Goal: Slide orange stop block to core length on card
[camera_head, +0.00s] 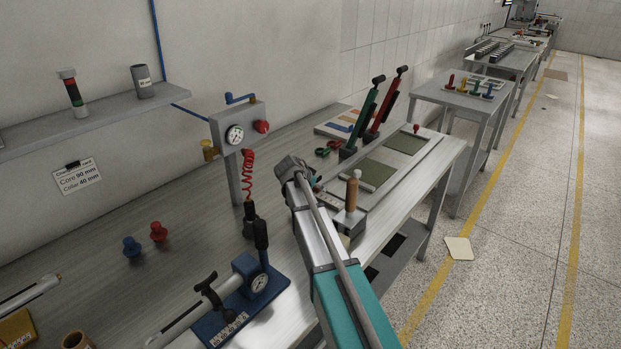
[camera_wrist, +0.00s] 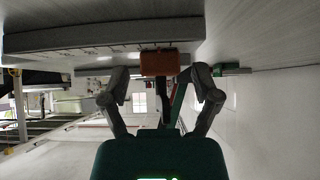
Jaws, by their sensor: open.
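The orange stop block (camera_wrist: 165,64) shows in the wrist view, beside a long grey bar (camera_wrist: 100,37) with tick marks along its edge. My gripper (camera_wrist: 160,74) is open. Its two fingers stand on either side of the block with gaps showing between. I cannot tell how far beyond the fingertips the block lies. In the head view my arm covers the block. The card (camera_head: 78,177) on the wall reads "Core 90 mm" and "Collar 40 mm".
A post with a dial gauge (camera_head: 235,134) and a red coiled hose (camera_head: 248,180) stands left of my arm. A wooden-handled tool (camera_head: 352,190) stands to its right. A blue clamp fixture (camera_head: 240,290) sits in front.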

